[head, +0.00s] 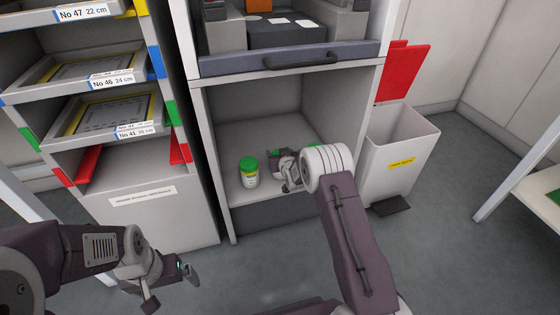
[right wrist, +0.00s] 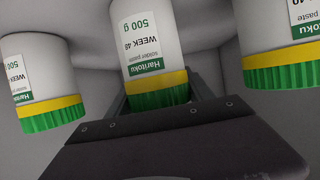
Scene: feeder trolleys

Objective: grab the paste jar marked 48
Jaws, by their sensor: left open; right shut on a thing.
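In the head view my right gripper (head: 284,170) is inside the open lower compartment of the cabinet, among green-lidded white jars. In the right wrist view it is shut on the middle jar (right wrist: 148,40), whose label reads WEEK 48, 500 g. In the head view my arm and gripper mostly hide that jar. A second jar (head: 248,173) stands left of the gripper. In the right wrist view a jar at the left (right wrist: 40,75) has a partly readable label. Another jar (right wrist: 275,30) is cut off at the right. My left gripper (head: 168,284) is open and empty, low over the floor.
The compartment has side walls and a drawer with a dark handle (head: 302,61) above it. A white bin (head: 398,160) stands to its right. A rack of labelled trays (head: 105,82) stands to its left. The grey floor (head: 465,245) at the right is clear.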

